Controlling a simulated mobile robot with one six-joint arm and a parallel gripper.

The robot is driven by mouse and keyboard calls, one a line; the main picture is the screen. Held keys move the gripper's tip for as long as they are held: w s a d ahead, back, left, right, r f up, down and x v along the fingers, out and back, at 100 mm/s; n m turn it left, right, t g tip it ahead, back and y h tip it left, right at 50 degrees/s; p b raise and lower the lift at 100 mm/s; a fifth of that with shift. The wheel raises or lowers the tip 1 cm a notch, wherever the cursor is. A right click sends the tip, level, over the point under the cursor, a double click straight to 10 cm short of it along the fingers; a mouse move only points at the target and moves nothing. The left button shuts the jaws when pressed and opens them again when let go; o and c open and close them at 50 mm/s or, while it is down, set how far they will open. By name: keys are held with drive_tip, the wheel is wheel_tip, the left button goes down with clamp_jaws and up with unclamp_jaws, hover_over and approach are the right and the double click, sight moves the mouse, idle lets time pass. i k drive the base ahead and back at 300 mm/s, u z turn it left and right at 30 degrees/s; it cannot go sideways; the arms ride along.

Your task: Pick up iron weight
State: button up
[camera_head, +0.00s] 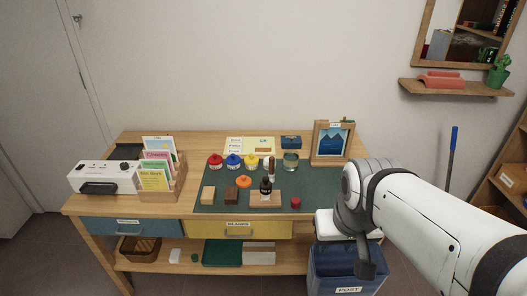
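I cannot single out an iron weight with certainty. A small dark bottle-like object (266,186) stands upright on a pale wooden block near the front of the green mat (325,180). A dark brown block (231,194) sits on the mat to its left. A dark flat object (127,152) lies at the back left of the desk. My gripper (366,268) is at the end of my white arm, at the right, in front of the desk and apart from these objects. Its fingers are too unclear to show whether it is open or shut.
Ink pots in red, blue and yellow, a glass jar (290,161) and a framed picture (333,142) stand on the desk. A white machine (106,176) and a card box (162,185) fill its left. A blue POST bin (343,277) is below my arm.

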sight(265, 186)
drive_tip(key=z, duration=0.05)
drive_tip(key=i, duration=0.95)
drive_tip(key=u, duration=0.05)
